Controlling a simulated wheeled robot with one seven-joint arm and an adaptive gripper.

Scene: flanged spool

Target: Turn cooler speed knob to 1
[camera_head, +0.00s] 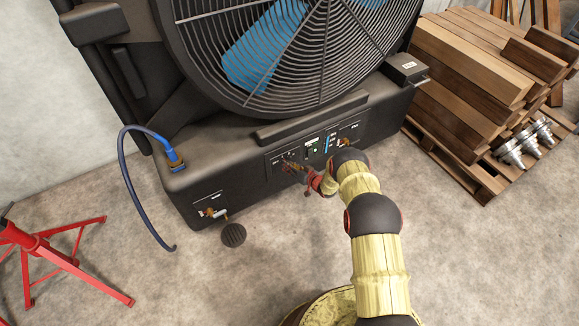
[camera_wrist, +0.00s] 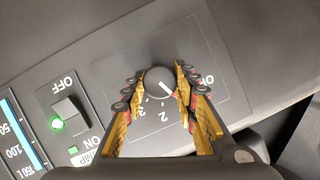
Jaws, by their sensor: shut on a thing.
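The cooler speed knob (camera_wrist: 160,81) is a round dark grey knob on a flat panel, between my gripper's fingers in the wrist view. A white pointer line on it points to the lower right. The printed 2 (camera_wrist: 163,117) and 3 sit below the knob, and part of the OFF mark shows at its right. I cannot make out the 1. My gripper (camera_wrist: 157,88) is shut on the knob, with a fingertip on each side. In the head view my gripper (camera_head: 296,167) reaches the cooler's front panel, and the knob is too small to read there.
A switch (camera_wrist: 69,117) with a green light is left of the knob in the wrist view. The large black fan cooler (camera_head: 240,180) has a blue hose (camera_head: 128,190). Stacked timber (camera_head: 470,75) stands at right, a red stand (camera_head: 50,255) at left. Floor in front is open.

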